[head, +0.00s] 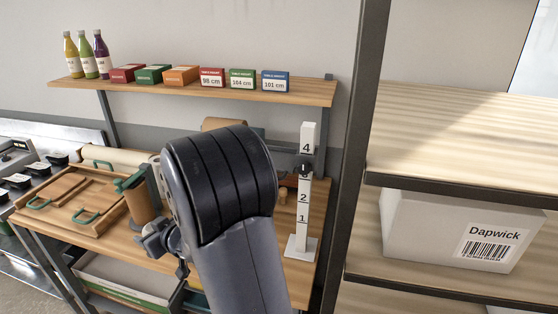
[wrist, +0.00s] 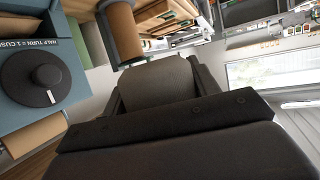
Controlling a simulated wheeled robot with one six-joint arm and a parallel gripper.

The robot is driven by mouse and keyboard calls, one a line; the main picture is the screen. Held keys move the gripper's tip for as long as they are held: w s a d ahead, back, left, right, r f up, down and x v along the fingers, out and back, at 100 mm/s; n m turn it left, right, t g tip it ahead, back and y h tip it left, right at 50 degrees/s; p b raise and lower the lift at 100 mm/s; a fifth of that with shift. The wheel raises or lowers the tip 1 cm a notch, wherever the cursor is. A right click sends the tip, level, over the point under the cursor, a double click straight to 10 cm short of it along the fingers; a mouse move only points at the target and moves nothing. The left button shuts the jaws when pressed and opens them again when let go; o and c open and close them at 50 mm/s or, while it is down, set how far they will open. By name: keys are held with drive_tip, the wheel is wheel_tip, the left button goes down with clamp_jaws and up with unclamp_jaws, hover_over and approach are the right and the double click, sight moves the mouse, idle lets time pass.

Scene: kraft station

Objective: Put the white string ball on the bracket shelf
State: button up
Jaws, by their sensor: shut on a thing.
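My gripper (wrist: 155,72) fills the lower middle of the wrist view, its dark fingers on either side of a grey, rounded thing (wrist: 155,84). It is shut on this thing; I cannot tell from its shaded surface whether it is the white string ball. No white ball shows clearly elsewhere. In the head view my dark arm covers the middle of the bench, and the gripper cannot be made out. A wooden wall shelf (head: 310,93) on dark uprights, which may be the bracket shelf, runs across the back.
Several bottles (head: 87,55) and small boxes (head: 212,77) stand on the wall shelf. A numbered white post (head: 304,190) stands right of my arm. A dark rack upright (head: 362,120) and a Dapwick carton (head: 455,232) are at right. A blue dial box (wrist: 40,75) is at left in the wrist view.

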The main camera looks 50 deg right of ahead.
drive_tip(key=w+d+r+m+h+b, duration=0.1)
drive_tip(key=d+r+m+h, duration=0.1)
drive_tip(key=d, duration=0.3)
drive_tip(key=w+d+r+m+h, duration=0.1)
drive_tip(key=d+r+h, duration=0.15)
drive_tip(key=d, duration=0.35)
wheel_tip(320, 180, up, 20)
drive_tip(key=f+m+g+h+b, duration=0.1)
drive_tip(key=m+g+h+b, duration=0.2)
drive_tip(key=m+g+h, duration=0.55)
hover_over(281, 148)
drive_tip(key=s+a, duration=0.1)
drive_tip(key=a, duration=0.2)
drive_tip(key=m+t, duration=0.2)
drive_tip(key=m, duration=0.1)
drive_tip(key=shift+h, duration=0.4)
wheel_tip(281, 148, down, 9)
drive_tip(key=shift+s+d+b, duration=0.15)
drive_tip(key=shift+b, duration=0.35)
drive_tip(key=shift+f+b, duration=0.25)
drive_tip(key=shift+b, duration=0.05)
drive_tip(key=o, duration=0.7)
drive_tip(key=shift+r+g, duration=0.1)
drive_tip(key=shift+g, duration=0.15)
drive_tip(key=shift+r, duration=0.1)
